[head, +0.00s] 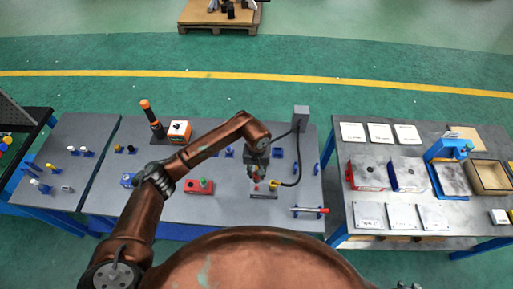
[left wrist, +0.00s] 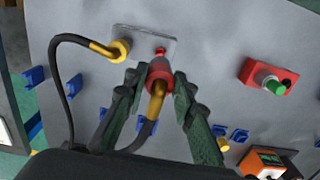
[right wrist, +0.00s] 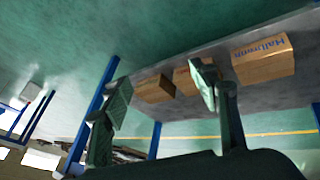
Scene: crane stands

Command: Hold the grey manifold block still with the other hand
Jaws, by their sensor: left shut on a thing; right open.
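The grey manifold block (head: 262,187) stands on the middle bench in the head view, below my left gripper (head: 257,172). In the left wrist view the block (left wrist: 140,42) has a yellow fitting (left wrist: 118,50) with a black hose at its left end and a red fitting (left wrist: 160,72) at its near edge. My left gripper (left wrist: 158,80) is shut around the red fitting and its yellow hose end (left wrist: 156,98); the exact contact is partly hidden. My right gripper (right wrist: 160,78) is open and empty, away from the block; it does not show in the head view.
A red box with a green button (head: 198,186) and an orange device (head: 179,131) stand left of the block. Cardboard boxes (right wrist: 262,60) lie on a shelf in the right wrist view.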

